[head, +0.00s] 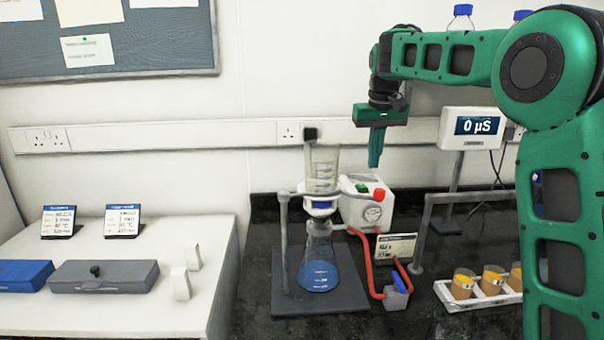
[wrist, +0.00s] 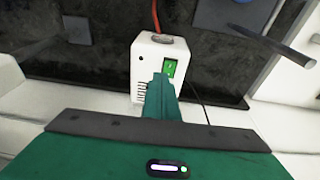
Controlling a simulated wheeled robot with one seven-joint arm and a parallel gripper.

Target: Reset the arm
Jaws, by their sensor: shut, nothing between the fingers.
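My gripper (head: 376,160) is green and hangs fingers down from the raised arm, shut and empty. In the head view it is above and in front of the white pump box (head: 366,203), right of the glass column. In the wrist view my gripper (wrist: 161,80) shows shut, its tips overlapping the lower part of the green switch (wrist: 170,68) on the pump box (wrist: 150,52). I cannot tell whether they touch it.
A glass column (head: 322,170) stands clamped over a flask with blue liquid (head: 318,264). A meter (head: 472,127) reads 0 µS. A white rack (head: 480,300) holds several orange-filled cups at right. Red tubing (head: 366,262) runs along the black bench. The white side bench (head: 120,310) has free room in front.

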